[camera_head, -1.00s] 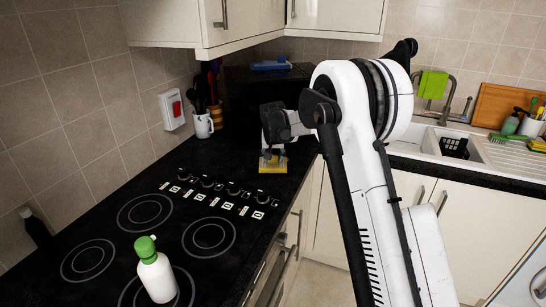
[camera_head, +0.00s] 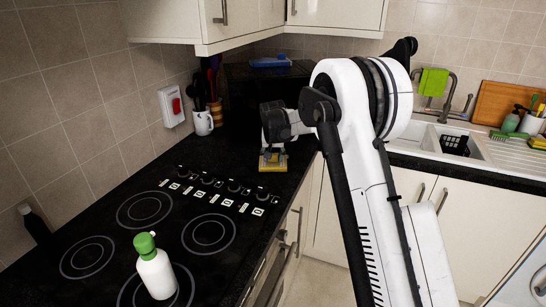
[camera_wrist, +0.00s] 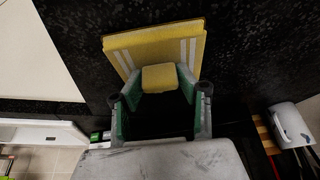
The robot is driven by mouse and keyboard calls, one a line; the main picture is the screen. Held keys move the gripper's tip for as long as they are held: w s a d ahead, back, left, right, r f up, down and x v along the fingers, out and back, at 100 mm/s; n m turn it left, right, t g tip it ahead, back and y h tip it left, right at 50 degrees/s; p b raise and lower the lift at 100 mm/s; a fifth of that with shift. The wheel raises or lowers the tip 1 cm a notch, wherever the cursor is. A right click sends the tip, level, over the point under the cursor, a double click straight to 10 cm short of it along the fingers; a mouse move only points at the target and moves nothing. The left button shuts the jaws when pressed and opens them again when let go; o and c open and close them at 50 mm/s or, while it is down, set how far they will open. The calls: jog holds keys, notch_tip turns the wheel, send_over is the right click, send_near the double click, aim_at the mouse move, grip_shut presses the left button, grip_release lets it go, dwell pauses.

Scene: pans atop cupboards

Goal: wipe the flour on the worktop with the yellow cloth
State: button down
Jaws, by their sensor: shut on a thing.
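My gripper (camera_head: 273,151) is shut on the yellow cloth (camera_head: 272,163), low over the black worktop (camera_head: 228,150) beyond the hob. In the wrist view, my gripper (camera_wrist: 160,88) has its green-lined fingers on a raised yellow block of the cloth (camera_wrist: 155,45), whose wider pad with pale stripes lies beyond. The pad looks on or very near the worktop (camera_wrist: 255,55); I cannot tell if it touches. I make out no flour in either view. The worktop under the cloth and behind my arm is hidden.
A white bottle with a green cap (camera_head: 156,272) stands on the hob (camera_head: 208,234). A white mug (camera_head: 203,123) and utensils stand by the left wall. A blue object (camera_head: 270,61) lies at the back. The sink (camera_head: 432,141) is on the right. Wall cupboards (camera_head: 250,18) hang above.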

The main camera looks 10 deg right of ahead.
jog(key=shift+f, duration=0.2)
jog(key=shift+w+d, duration=0.1)
jog(key=shift+w+d+f+b, duration=0.1)
jog(key=shift+w+d+b, duration=0.1)
jog(key=shift+w+d, duration=0.35)
jog(key=shift+w+d+b, duration=0.15)
jog(key=shift+w+d, duration=0.2)
jog(key=shift+w, duration=0.4)
jog(key=shift+w+d, duration=0.8)
jog(key=shift+w, duration=0.35)
jog(key=shift+w+d, duration=0.8)
jog(key=shift+w, duration=0.3)
jog(key=shift+s+a+b, duration=0.35)
jog(key=shift+s+a, duration=0.35)
jog(key=shift+s, duration=0.2)
jog(key=shift+s+a+b, duration=0.3)
jog(key=shift+s+a, duration=0.35)
jog(key=shift+s, duration=0.25)
jog(key=shift+s+a+b, duration=0.35)
jog(key=shift+s+a, duration=0.3)
jog(key=shift+s, duration=0.35)
jog(key=shift+s+a+b, duration=0.3)
jog(key=shift+s+a, duration=0.3)
jog(key=shift+s, duration=0.35)
